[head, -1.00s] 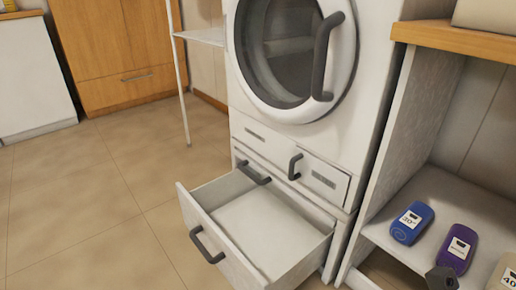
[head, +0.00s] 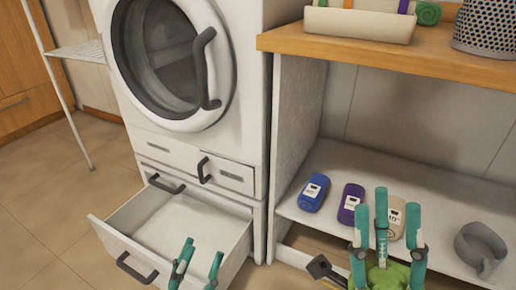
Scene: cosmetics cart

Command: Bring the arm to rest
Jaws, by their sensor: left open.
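My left gripper (head: 198,262) is at the bottom of the head view, in front of the open drawer. Its teal fingers are apart with nothing between them. My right gripper (head: 386,232) is at the lower right, in front of the low shelf, with its teal fingers pointing up. A green shape (head: 388,278) shows at its base; I cannot tell whether it is held or whether the fingers are shut on it. The fingers partly cover a beige bottle. Both forearms are out of view.
A washer (head: 250,60) stands above the pulled-out drawer (head: 118,240). The low shelf (head: 440,195) bears a blue bottle (head: 313,192), a purple bottle (head: 350,204), the beige bottle (head: 396,212) and a grey ring-shaped item (head: 481,245). A wooden top (head: 400,55) overhangs it.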

